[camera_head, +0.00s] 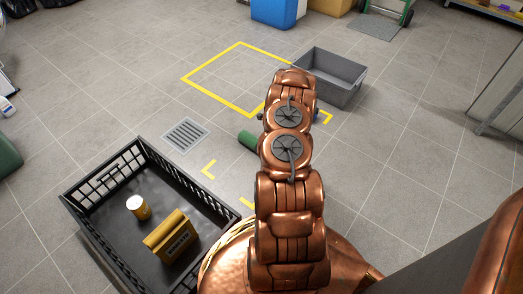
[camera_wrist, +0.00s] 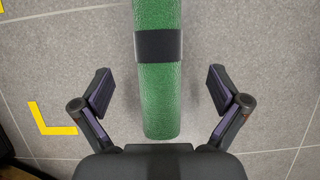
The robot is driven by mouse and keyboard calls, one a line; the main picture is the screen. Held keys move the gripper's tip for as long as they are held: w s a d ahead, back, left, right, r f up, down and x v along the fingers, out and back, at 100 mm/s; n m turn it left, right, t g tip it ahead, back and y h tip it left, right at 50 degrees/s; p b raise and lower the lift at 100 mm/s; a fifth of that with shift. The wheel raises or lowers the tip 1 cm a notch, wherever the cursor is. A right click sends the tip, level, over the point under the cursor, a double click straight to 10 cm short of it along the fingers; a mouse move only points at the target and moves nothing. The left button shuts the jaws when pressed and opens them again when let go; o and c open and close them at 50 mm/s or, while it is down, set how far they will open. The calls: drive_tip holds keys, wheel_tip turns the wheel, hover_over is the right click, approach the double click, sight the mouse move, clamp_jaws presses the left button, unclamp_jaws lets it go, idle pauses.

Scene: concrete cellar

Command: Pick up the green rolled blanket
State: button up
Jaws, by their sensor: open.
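The green rolled blanket (camera_wrist: 160,97) lies on the tiled floor and runs up the middle of the wrist view, with a dark band around it. Its top end runs out of that view. In the head view only a short green end of the blanket (camera_head: 247,140) shows, left of my arm, which hides the rest. My gripper (camera_wrist: 160,88) is open, with one finger on each side of the roll. Gaps show between both fingers and the blanket. My gripper's fingers are hidden behind my arm in the head view.
A black crate (camera_head: 85,232) holding a yellow box (camera_head: 172,238) and a white-lidded yellow jar (camera_head: 138,207) stands at lower left. A grey bin (camera_head: 342,86) stands beyond my arm. A floor drain (camera_head: 185,134) and yellow floor markings (camera_head: 208,170) lie nearby. Open floor lies right.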

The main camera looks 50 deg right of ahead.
drive_tip(key=b+x, duration=0.3)
drive_tip(key=x, duration=0.3)
drive_tip(key=shift+w+a, duration=0.1)
drive_tip(key=shift+w, duration=0.05)
drive_tip(key=shift+w+f+b, duration=0.3)
drive_tip(key=shift+f, duration=0.1)
drive_tip(key=shift+c, duration=0.2)
drive_tip(key=c, duration=1.5)
